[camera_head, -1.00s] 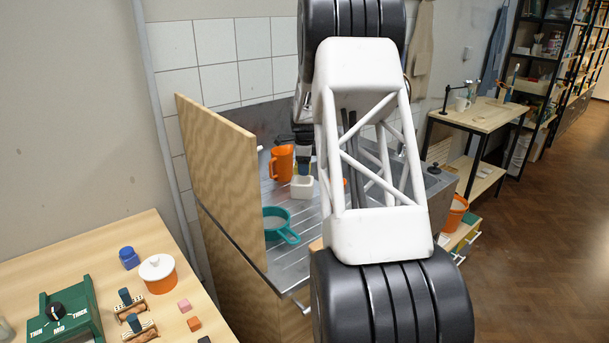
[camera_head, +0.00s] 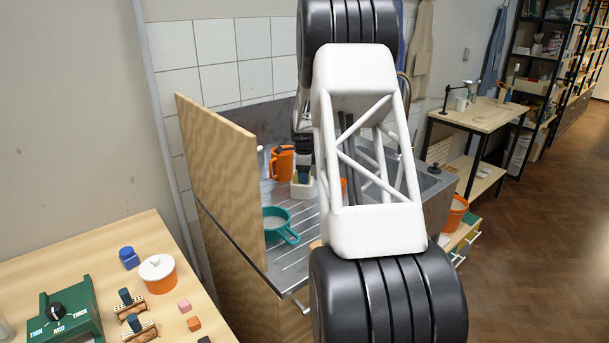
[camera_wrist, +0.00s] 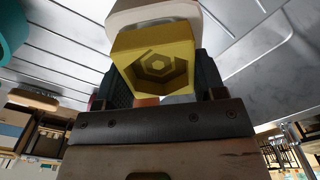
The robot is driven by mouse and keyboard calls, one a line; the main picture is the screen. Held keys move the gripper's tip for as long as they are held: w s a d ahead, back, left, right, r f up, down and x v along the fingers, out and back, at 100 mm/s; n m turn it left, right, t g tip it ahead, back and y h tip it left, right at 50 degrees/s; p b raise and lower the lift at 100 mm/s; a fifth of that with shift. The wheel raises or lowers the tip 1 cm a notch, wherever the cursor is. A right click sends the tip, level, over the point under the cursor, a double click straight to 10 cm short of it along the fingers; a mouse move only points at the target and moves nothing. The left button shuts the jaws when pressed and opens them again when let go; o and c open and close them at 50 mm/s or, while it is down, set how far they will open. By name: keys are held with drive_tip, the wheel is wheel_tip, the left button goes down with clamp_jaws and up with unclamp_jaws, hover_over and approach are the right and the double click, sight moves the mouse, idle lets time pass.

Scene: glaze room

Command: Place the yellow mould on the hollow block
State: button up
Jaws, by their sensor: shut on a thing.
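The yellow mould (camera_wrist: 152,52) sits between my gripper's dark fingers in the wrist view, its hexagonal hollow facing the camera. My gripper (camera_wrist: 158,72) is shut on it. The white hollow block (camera_head: 297,191) stands on the metal drainboard in the head view; it also shows as a pale rounded form (camera_wrist: 150,13) right beyond the mould in the wrist view. In the head view my gripper (camera_head: 304,176) is down at the block's top and covers its opening. The mould is hardly visible there, and I cannot tell whether it touches the block.
An orange jug (camera_head: 282,165) stands close behind the block on the left. A teal pan (camera_head: 277,223) lies in front of it. A tall wooden panel (camera_head: 222,180) borders the drainboard (camera_head: 292,258) on the left. My arm hides much of the sink on the right.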

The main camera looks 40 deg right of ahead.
drive_tip(key=shift+f, duration=0.15)
drive_tip(key=o, duration=0.9)
drive_tip(key=shift+o, duration=0.2)
wheel_tip(320, 180, up, 12)
idle(0.3)
idle(0.8)
